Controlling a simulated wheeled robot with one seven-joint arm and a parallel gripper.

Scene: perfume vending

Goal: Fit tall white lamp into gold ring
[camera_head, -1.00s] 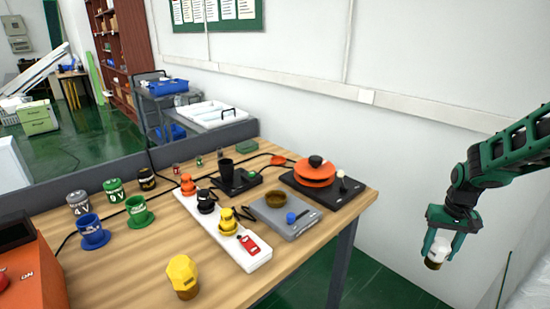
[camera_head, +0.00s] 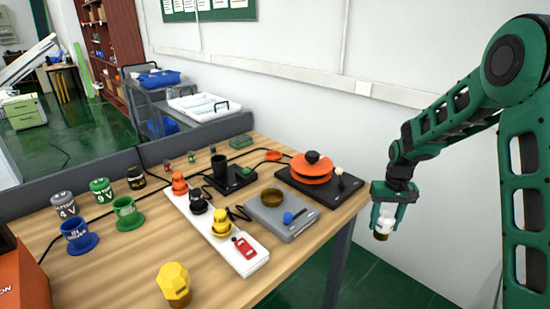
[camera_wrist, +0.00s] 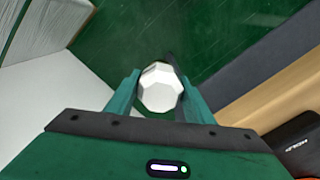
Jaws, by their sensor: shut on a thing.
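My gripper (camera_head: 385,212) is shut on the white lamp (camera_head: 384,226), which hangs roughly upright beyond the table's right edge with a brownish-gold base at its lower end. In the wrist view the faceted white top of the lamp (camera_wrist: 161,89) sits between the two green fingers (camera_wrist: 157,97). A gold ring (camera_head: 272,197) sits on a grey device (camera_head: 284,213) with a blue knob, on the right part of the table. The gripper is to the right of the ring and apart from it.
A black plate with an orange pot (camera_head: 312,168) stands near the table's right edge, between ring and wall. A white strip (camera_head: 238,250) holds orange, black and yellow plugs. A yellow lamp (camera_head: 174,284) stands at the front. The wooden table (camera_head: 120,270) has clear front space.

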